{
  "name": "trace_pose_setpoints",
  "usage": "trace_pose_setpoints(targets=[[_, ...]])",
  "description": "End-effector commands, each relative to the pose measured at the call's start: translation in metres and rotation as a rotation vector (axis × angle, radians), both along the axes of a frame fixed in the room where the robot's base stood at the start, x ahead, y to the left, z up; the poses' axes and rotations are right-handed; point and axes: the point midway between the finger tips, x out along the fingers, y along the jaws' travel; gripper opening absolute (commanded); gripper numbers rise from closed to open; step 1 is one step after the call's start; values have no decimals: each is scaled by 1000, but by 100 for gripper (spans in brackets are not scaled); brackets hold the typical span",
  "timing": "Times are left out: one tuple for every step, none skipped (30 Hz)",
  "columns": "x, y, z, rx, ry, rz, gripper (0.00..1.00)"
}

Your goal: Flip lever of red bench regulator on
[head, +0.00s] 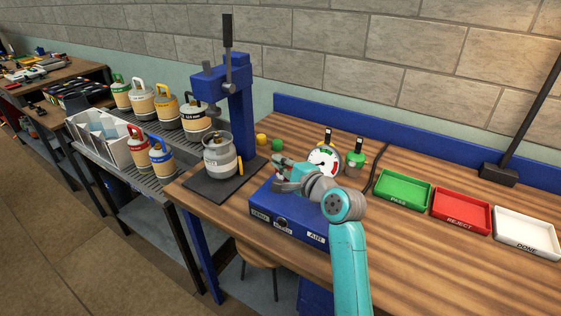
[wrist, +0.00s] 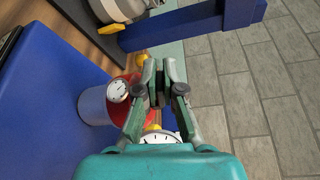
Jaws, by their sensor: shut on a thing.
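The red bench regulator (wrist: 128,118) shows in the wrist view as a red body with a small white dial, left of my fingers. In the head view my gripper (head: 279,170) hides most of it, above the blue box (head: 300,222) on the bench. In the wrist view my gripper (wrist: 160,88) has its fingertips close together beside the regulator. A dark piece between them looks like the regulator's lever, but its angle cannot be told. A green regulator (head: 355,160) with an upright black lever stands to the right, next to a large white gauge (head: 323,161).
A blue press (head: 240,110) with a grey cylinder (head: 219,158) under it stands to the left. Green (head: 403,205), red (head: 460,223) and white (head: 527,247) trays lie to the right.

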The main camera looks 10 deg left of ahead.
Motion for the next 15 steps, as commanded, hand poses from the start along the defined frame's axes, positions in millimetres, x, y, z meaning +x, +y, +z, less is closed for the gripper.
trace_pose_setpoints(targets=[[0, 0, -1, -1, -1, 0, 0], [0, 0, -1, -1, -3, 0, 0], [0, 0, -1, -2, -4, 0, 0], [0, 0, -1, -3, -4, 0, 0], [0, 0, -1, -3, -4, 0, 0], [0, 0, -1, -3, -4, 0, 0], [0, 0, -1, -3, -4, 0, 0], [0, 0, -1, -3, -4, 0, 0], [0, 0, -1, -3, -4, 0, 0], [0, 0, -1, -3, -4, 0, 0], [0, 0, -1, -3, -4, 0, 0], [0, 0, -1, -3, -4, 0, 0], [0, 0, -1, -3, -4, 0, 11], [0, 0, -1, -2, -4, 0, 19], [0, 0, -1, -2, -4, 0, 29]])
